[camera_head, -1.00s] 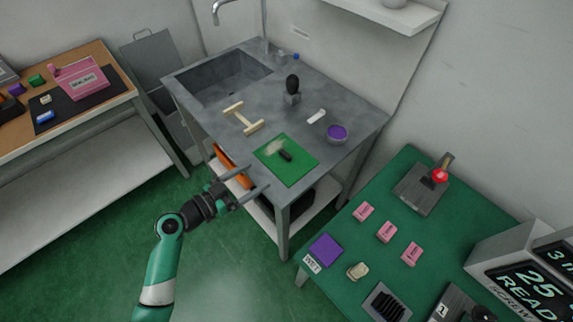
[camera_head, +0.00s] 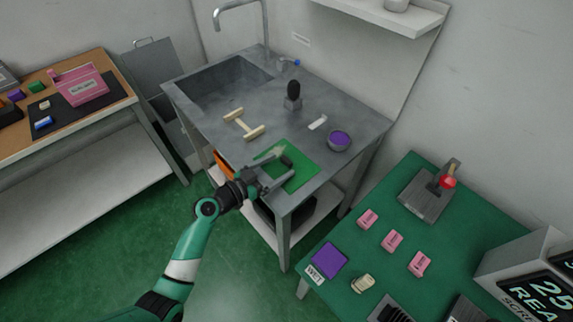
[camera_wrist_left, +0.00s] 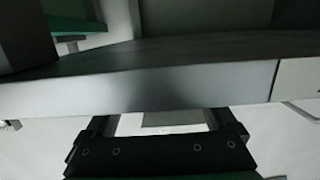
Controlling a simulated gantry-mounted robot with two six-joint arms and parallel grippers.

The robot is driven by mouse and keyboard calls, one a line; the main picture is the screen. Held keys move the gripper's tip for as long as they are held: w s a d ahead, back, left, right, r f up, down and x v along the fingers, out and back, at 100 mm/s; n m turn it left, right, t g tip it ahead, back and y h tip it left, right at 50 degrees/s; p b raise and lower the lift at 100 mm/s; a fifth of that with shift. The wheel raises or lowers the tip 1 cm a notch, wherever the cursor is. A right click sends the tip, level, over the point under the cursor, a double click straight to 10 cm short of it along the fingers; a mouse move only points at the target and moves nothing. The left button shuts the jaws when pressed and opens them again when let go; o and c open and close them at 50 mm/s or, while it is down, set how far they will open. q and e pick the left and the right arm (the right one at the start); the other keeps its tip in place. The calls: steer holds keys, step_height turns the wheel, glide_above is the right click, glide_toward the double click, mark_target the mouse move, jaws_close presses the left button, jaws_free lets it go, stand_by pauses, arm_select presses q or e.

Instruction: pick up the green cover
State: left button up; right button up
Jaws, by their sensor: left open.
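A flat green sheet (camera_head: 300,181), which looks like the green cover, lies on the grey metal sink table (camera_head: 350,112) near its front corner. In the left wrist view the open jaws (camera_wrist_left: 163,118) face the table's metal edge (camera_wrist_left: 150,90); the sheet is not clearly seen there. My right gripper is not in view.
A wooden frame-like piece (camera_head: 243,124), a black-topped holder (camera_head: 293,95) and a purple-filled bowl (camera_head: 339,141) stand on the sink table. A green table (camera_head: 365,240) at right holds pink blocks and a purple pad (camera_head: 329,260). A small green block (camera_head: 36,87) sits on the left bench.

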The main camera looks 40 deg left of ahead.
arm_select(q)
steer(key=shift+w+f, duration=0.1)
steer(key=shift+w, duration=0.75)
steer(key=shift+s, duration=0.1)
jaws_close()
